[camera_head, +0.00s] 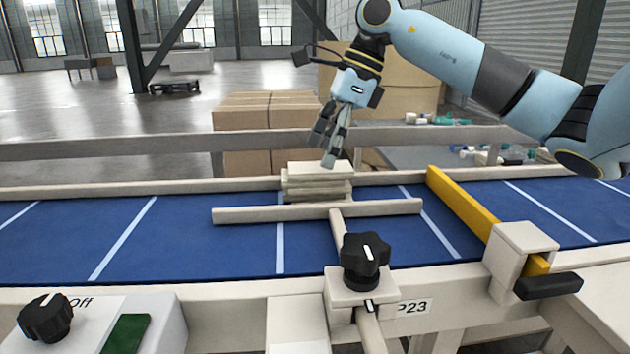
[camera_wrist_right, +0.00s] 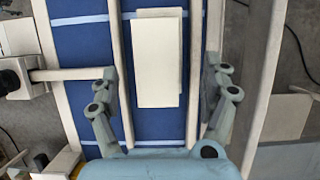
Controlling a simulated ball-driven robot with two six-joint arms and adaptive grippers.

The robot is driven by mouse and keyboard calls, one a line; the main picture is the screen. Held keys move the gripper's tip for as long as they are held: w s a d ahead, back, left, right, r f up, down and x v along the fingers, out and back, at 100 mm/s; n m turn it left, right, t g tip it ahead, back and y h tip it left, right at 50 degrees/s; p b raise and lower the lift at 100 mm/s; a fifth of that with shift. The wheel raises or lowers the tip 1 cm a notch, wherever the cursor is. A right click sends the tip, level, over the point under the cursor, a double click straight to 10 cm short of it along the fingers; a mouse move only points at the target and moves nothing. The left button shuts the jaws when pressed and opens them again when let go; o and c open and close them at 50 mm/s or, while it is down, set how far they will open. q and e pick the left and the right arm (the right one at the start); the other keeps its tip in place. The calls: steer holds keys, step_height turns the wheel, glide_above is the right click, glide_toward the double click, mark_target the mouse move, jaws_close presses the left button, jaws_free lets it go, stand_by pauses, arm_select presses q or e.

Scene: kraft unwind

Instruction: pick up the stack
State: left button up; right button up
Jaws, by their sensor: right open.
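The stack (camera_head: 318,187) is several flat cream slabs lying one on another on the blue conveyor belt. Its layers are slightly uneven at the edges. It sits just behind a cream crossbar. In the right wrist view the stack's top (camera_wrist_right: 158,62) is a pale rectangle beyond and between the open fingers. My right gripper (camera_head: 333,145) is above the stack in the head view, pointing down, and nothing is in it. In the right wrist view the right gripper (camera_wrist_right: 164,90) is open, its fingers wide apart on either side of the stack's outline. My left gripper is not in view.
The cream crossbar (camera_head: 235,215) is held over the belt (camera_head: 90,232) by a black-knobbed clamp (camera_head: 364,252). A yellow bar (camera_head: 465,205) crosses the belt at the right. Rails run along both belt edges. Cardboard boxes (camera_head: 240,115) stand behind.

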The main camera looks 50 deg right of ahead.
mark_target(318, 166)
steer(key=p+x, duration=0.1)
steer(key=x, duration=0.4)
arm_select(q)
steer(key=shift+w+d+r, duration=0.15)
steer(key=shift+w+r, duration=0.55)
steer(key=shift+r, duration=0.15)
arm_select(e)
steer(key=shift+s, duration=0.1)
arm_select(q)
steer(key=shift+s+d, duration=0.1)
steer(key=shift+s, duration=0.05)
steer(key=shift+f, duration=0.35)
arm_select(e)
steer(key=shift+f, duration=0.15)
steer(key=shift+c, duration=0.2)
steer(key=c, duration=1.3)
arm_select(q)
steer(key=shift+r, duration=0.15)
